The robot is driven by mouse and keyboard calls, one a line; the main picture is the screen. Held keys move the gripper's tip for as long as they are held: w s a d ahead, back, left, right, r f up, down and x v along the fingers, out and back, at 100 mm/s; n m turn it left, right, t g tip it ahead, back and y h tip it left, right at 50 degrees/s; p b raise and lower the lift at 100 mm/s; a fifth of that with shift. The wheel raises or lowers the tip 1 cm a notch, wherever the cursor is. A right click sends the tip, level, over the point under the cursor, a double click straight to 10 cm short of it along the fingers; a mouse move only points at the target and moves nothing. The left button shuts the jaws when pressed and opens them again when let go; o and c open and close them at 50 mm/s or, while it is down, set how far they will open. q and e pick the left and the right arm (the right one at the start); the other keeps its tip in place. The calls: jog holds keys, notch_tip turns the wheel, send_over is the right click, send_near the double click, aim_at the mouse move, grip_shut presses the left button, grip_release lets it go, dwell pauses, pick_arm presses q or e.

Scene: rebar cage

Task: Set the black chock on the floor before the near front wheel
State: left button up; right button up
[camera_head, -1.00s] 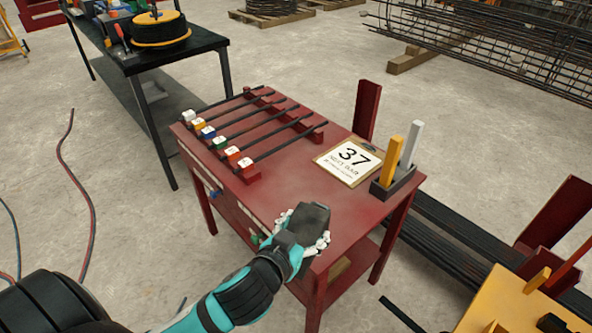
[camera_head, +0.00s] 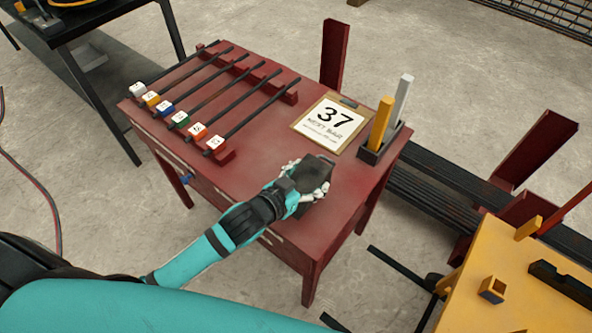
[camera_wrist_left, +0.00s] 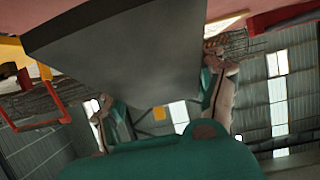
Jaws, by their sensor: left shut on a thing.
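My left gripper (camera_head: 308,187) is shut on the black chock (camera_head: 317,172), a dark wedge-like block. It holds the chock over the front right part of the red table; I cannot tell whether the chock touches the top. In the left wrist view the chock (camera_wrist_left: 130,55) fills the upper middle as a dark grey face between the fingers. Most of the cart's underside is hidden or out of frame. My right gripper is not in view.
Dark bars (camera_head: 440,185) lie between red posts at right.

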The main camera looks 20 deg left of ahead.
aim_at(296, 173)
pick_arm(q)
jog(key=w+a, duration=0.3)
jog(key=a, duration=0.1)
jog(key=shift+w+f, duration=0.15)
jog(key=shift+w, duration=0.2)
jog(key=shift+f, duration=1.75)
jog(key=shift+f, duration=0.1)
jog(key=o, duration=1.6)
jog(key=shift+f, duration=0.1)
